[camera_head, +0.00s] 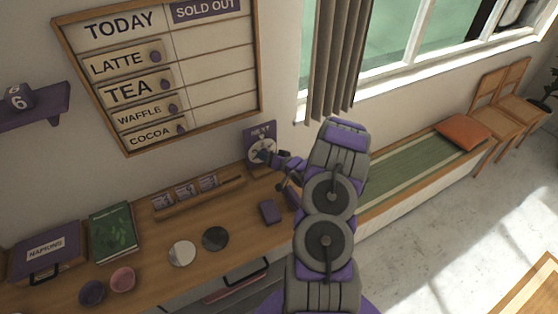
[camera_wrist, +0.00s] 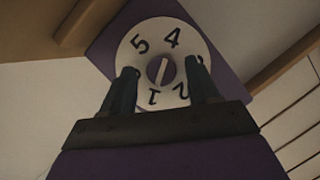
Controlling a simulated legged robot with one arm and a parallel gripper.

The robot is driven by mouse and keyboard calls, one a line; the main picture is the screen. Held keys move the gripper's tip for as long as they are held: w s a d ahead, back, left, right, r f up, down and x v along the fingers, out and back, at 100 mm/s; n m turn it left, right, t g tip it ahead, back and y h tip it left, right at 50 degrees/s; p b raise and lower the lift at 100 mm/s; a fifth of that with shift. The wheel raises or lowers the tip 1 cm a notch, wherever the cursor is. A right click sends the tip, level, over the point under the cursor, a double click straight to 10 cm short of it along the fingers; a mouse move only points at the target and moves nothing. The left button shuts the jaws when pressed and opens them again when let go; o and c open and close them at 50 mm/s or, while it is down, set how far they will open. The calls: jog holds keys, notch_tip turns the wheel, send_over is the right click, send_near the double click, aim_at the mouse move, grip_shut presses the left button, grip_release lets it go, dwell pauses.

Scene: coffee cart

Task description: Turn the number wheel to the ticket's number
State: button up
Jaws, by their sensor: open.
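The number wheel (camera_head: 262,151) is a white disc on a purple panel marked NEXT, above the back of the counter. In the wrist view the wheel (camera_wrist: 150,47) shows 5 and 4 at the top and 1 and 2 near the bottom; other parts of its rim are hidden by my fingers. Its round centre knob (camera_wrist: 161,71) has a pale bar, nearly upright. My gripper (camera_wrist: 161,78) is open, with one finger on each side of the knob, apart from it in the picture.
A wooden rack (camera_head: 205,199) with several cards and a small purple object (camera_head: 270,211) are near the wheel. Two discs, cups, a green book (camera_head: 113,231) and a napkin box (camera_head: 45,256) are farther left. A cushioned bench (camera_head: 400,175) is at right.

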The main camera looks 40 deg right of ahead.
jog(key=v, duration=1.7)
jog(key=shift+d+p, duration=0.2)
jog(key=shift+p, duration=0.2)
jog(key=s+a+r+n+g+h+b, duration=0.1)
jog(key=a+r+n+g+h+b, duration=0.25)
jog(key=a+r+g, duration=0.75)
jog(key=s+a+r+n+g+y+b, duration=0.1)
jog(key=s+a+r+g+b, duration=0.1)
jog(key=s+a, duration=1)
jog(key=s+a+r+n+g+y+b, duration=0.1)
jog(key=s+a+r+n+g+y, duration=0.1)
jog(key=s+a, duration=1)
jog(key=shift+s+a+r+g+b, duration=0.3)
jog(key=shift+a+r+g, duration=0.2)
jog(key=shift+a, duration=0.25)
